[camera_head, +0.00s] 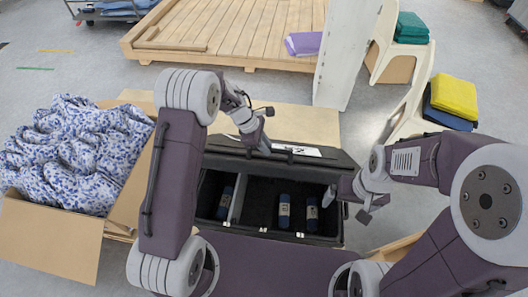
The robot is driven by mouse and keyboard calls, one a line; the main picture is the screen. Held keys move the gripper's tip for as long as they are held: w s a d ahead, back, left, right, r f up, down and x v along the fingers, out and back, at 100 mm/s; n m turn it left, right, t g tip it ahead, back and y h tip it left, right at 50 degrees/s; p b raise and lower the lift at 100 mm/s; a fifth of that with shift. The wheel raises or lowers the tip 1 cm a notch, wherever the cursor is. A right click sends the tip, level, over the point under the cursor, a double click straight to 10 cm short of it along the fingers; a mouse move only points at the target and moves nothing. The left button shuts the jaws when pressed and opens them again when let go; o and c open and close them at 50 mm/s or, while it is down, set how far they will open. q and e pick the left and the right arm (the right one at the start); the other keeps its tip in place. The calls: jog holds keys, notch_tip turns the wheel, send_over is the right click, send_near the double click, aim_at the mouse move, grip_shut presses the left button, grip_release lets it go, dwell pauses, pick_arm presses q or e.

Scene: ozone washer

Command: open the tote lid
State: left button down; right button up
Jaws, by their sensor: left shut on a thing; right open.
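The black tote (262,232) stands in front of me with its inside showing. Its dark lid (328,157) is at the far side, swung up off the opening; its exact angle is hard to tell. A white label (300,150) is on the lid. My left gripper (264,146) is shut on the lid near its far edge; the fingertips are small and partly hidden. My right gripper (347,205) is open and empty at the tote's right end. I cannot tell whether it touches the tote.
Inside the tote are blue-grey rolled items (284,211) and a light divider (237,198). A cardboard box (45,235) of patterned cloth (75,150) stands at left. A wooden pallet (235,30) lies behind. Chairs with folded cloths (454,96) stand at right.

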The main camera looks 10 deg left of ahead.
pick_arm(q)
jog(key=shift+w, duration=0.4)
jog(key=c, duration=1.4)
grip_release()
jog(key=shift+c, duration=0.2)
jog(key=shift+o, duration=0.6)
jog(key=shift+w+f, duration=0.3)
jog(key=shift+w, duration=0.15)
jog(key=shift+s+r, duration=0.3)
jog(key=shift+r, duration=0.05)
jog(key=v, duration=0.9)
jog(key=shift+f, duration=0.1)
